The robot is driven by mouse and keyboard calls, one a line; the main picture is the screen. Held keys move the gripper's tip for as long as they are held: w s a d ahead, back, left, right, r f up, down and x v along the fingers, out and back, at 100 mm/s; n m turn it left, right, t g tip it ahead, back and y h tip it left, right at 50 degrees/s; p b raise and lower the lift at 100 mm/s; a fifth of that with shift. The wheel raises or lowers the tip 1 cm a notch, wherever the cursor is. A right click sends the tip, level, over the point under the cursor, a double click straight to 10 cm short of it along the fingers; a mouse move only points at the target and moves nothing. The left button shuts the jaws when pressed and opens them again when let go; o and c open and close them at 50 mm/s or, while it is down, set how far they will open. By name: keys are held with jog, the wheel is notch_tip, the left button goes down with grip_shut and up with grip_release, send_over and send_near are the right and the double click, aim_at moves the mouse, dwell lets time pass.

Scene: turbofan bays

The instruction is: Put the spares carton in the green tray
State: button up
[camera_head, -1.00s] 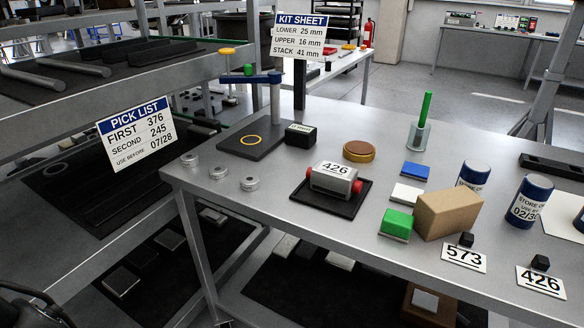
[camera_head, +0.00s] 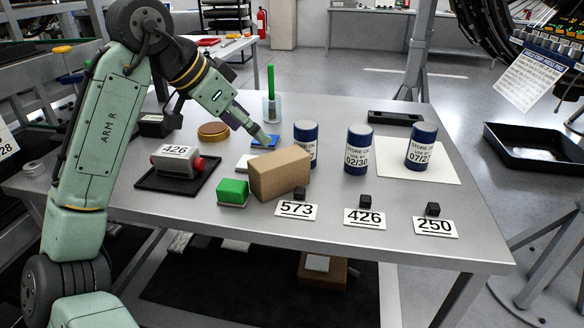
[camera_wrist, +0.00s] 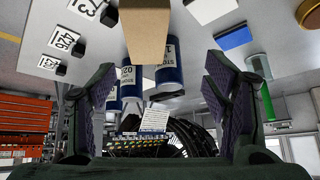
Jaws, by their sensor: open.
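The plain brown cardboard carton (camera_head: 279,173) sits on the grey table, slightly turned. In the wrist view the carton (camera_wrist: 147,30) is at top centre, beyond and between the fingers. My gripper (camera_head: 264,138) is just behind the carton and above it in the head view, pointing down. In the wrist view my gripper (camera_wrist: 162,95) has its two dark fingers wide apart with nothing between them. A small green block-like item (camera_head: 232,191) on a pale base stands left of the carton; no clear green tray shows.
Blue cans (camera_head: 358,150) stand right of the carton, one close behind it. Number cards (camera_head: 297,209) with black cubes lie in front. A black tray (camera_head: 170,181) holds a grey block at left. A blue pad (camera_head: 265,142) and a green rod in a clear holder (camera_head: 271,106) are near my gripper.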

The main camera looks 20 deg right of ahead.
aim_at(276, 159)
jog(key=shift+s+d+f+g+y, duration=0.25)
jog(key=shift+s+f+g+y, duration=0.35)
jog(key=shift+f, duration=0.35)
jog(key=x, duration=0.3)
jog(key=shift+d+f, duration=0.2)
jog(key=shift+f, duration=0.1)
jog(key=shift+d+p+x, duration=0.25)
jog(key=shift+p+x, duration=0.35)
jog(key=shift+x, duration=2.45)
jog(key=shift+w+r, duration=0.1)
jog(key=shift+r, duration=0.05)
jog(key=shift+c, duration=0.4)
grip_shut()
jog(key=shift+r, duration=0.2)
